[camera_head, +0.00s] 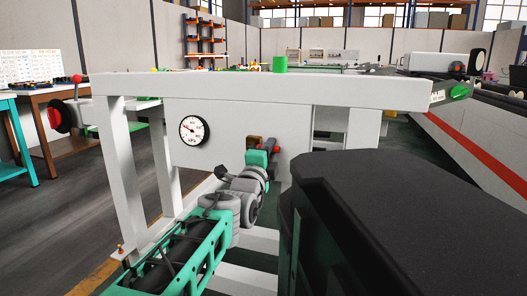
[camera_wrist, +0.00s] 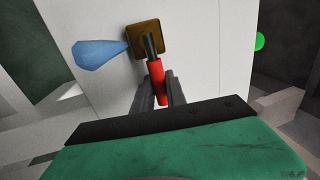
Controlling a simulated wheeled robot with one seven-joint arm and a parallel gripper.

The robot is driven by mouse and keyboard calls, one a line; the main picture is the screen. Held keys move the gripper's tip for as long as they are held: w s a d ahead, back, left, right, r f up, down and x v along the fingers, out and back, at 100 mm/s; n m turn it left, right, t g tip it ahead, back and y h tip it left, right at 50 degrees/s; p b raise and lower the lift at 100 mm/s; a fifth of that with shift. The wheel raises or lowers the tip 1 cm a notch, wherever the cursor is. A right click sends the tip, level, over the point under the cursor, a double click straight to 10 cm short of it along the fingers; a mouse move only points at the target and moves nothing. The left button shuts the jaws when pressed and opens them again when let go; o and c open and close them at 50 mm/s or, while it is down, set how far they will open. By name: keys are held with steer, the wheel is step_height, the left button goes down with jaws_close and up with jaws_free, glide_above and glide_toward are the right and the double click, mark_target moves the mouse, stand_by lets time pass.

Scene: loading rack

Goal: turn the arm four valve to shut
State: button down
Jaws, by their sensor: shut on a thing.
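The valve shows in the wrist view as a brown square plate (camera_wrist: 134,34) on a pale panel, with a dark stem and a red handle (camera_wrist: 156,76). In the wrist view, my gripper (camera_wrist: 160,88) has one finger on each side of the red handle and is shut on it. The handle points down from the plate, slightly tilted. In the head view, my gripper (camera_head: 270,160) is up against the white panel, with the brown plate (camera_head: 254,142) just behind it. Much of the handle is hidden there. No label naming the valve is readable.
A round pressure gauge (camera_head: 193,130) is on the panel left of the valve. A blue teardrop-shaped piece (camera_wrist: 98,53) lies close left of the valve. A white beam (camera_head: 240,88) runs above, and a white post (camera_head: 122,165) stands at left.

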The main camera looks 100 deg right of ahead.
stand_by(0.4)
steer(key=c, duration=1.3)
jaws_free()
steer(key=shift+c, duration=0.2)
steer(key=p+v, duration=0.1)
steer(key=v, duration=0.6)
steer(key=shift+w+a+p, duration=0.2)
steer(key=shift+a+p, duration=0.15)
steer(key=shift+p, duration=0.05)
steer(key=shift+f, duration=0.1)
